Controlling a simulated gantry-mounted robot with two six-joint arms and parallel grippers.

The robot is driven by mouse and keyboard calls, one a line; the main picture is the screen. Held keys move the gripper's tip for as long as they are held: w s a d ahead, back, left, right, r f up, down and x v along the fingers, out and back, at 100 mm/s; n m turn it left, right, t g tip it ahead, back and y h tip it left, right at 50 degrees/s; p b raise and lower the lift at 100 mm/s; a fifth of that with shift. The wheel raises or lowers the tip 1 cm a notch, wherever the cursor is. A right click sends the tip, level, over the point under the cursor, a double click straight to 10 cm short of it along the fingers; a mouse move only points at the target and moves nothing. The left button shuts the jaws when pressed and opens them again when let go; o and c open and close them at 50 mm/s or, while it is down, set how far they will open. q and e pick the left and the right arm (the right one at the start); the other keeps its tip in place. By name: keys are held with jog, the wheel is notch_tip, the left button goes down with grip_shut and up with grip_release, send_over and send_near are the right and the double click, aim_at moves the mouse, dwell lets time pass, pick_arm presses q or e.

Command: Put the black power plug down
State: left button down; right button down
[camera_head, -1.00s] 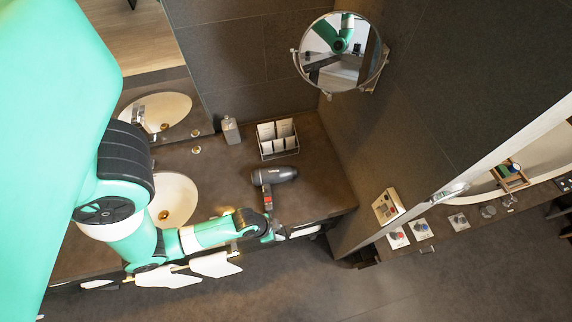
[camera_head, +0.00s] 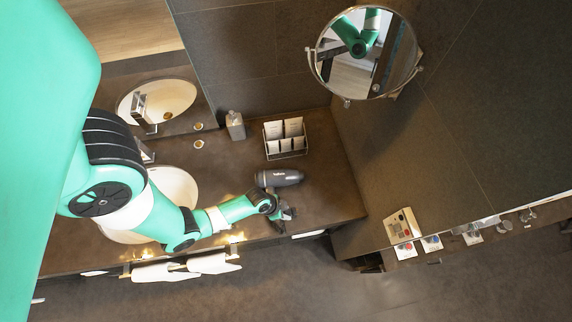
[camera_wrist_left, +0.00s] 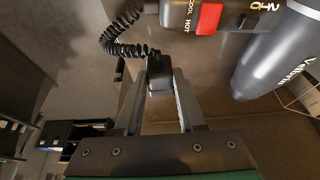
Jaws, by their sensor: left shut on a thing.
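The black power plug (camera_wrist_left: 159,66) is between the fingertips of my left gripper (camera_head: 285,212), which is shut on it. A black coiled cord (camera_wrist_left: 112,38) runs from the plug toward the hair dryer's handle. The dark grey hair dryer (camera_head: 280,177) lies on the counter (camera_head: 335,190). In the left wrist view its handle (camera_wrist_left: 240,12) with a red switch is just beyond the fingers. In the head view the plug is too small to make out, and I cannot tell if it touches the counter. My right gripper is not in view.
A sink (camera_head: 172,190) lies left, beneath my left arm. A soap bottle (camera_head: 235,126) and a rack of cards (camera_head: 286,138) stand at the back. White towels (camera_head: 190,266) hang at the front edge. The counter right of the dryer is clear.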

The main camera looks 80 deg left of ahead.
aim_at(286, 213)
pick_arm(q)
jog(key=f+b, duration=0.2)
jog(key=b, duration=0.1)
jog(key=f+b, duration=0.1)
jog(key=f, duration=0.1)
jog(key=shift+a+f, duration=0.1)
jog(key=shift+a, duration=0.2)
jog(key=shift+r, duration=0.2)
jog(key=shift+w+f, duration=0.1)
jog(key=shift+f, duration=0.05)
jog(key=c, duration=0.5)
grip_release()
jog(key=p+v, duration=0.6)
jog(key=v, duration=0.6)
jog(key=shift+p, duration=0.4)
